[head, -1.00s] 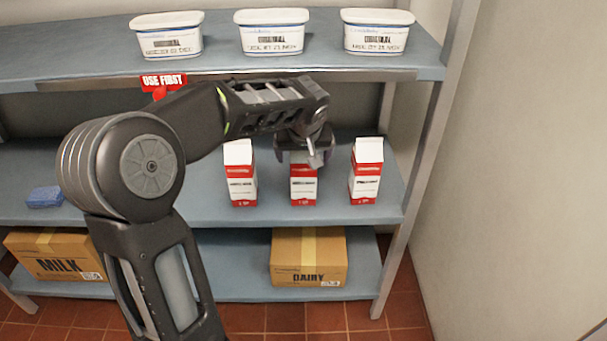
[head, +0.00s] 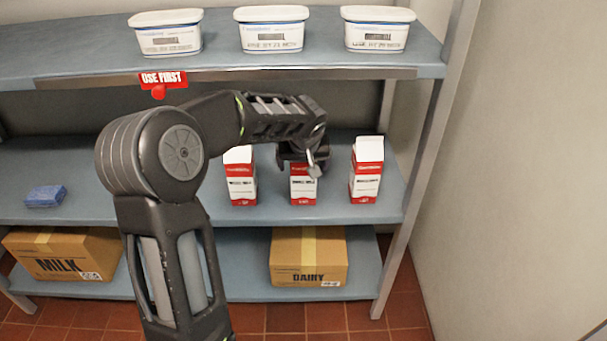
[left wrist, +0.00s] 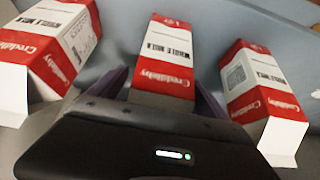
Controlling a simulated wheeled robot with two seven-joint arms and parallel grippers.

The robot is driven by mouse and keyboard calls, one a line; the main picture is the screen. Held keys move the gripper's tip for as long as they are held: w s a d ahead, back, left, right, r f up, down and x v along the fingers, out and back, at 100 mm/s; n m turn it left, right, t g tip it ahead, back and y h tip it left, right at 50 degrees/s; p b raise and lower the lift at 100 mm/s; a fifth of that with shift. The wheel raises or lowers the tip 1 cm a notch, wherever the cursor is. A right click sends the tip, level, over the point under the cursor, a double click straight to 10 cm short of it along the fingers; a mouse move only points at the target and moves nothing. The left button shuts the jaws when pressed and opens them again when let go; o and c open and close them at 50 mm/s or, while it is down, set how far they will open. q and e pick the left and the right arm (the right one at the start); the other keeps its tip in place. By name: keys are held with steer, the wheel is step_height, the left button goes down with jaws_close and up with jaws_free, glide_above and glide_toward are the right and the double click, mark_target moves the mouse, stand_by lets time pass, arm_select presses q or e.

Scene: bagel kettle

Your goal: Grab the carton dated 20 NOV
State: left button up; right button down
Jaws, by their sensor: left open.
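Three red-and-white milk cartons stand on the middle shelf: a left carton (head: 241,186), a middle carton (head: 303,188) and a right carton (head: 366,175). In the left wrist view the middle carton (left wrist: 163,55) lies between the fingers of my left gripper (left wrist: 162,93), with the left carton (left wrist: 50,50) and right carton (left wrist: 262,95) outside them. That gripper is open. In the head view my left gripper (head: 308,166) covers the top of the middle carton. No date is readable on any carton. My right gripper is not in view.
The middle shelf (head: 330,214) has a blue block (head: 46,196) at left. Below are MILK (head: 62,255) and DAIRY (head: 308,257) boxes. A metal post (head: 425,150) stands at right.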

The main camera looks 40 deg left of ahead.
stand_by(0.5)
arm_select(q)
jaws_close()
steer(key=shift+r, duration=0.15)
stand_by(0.9)
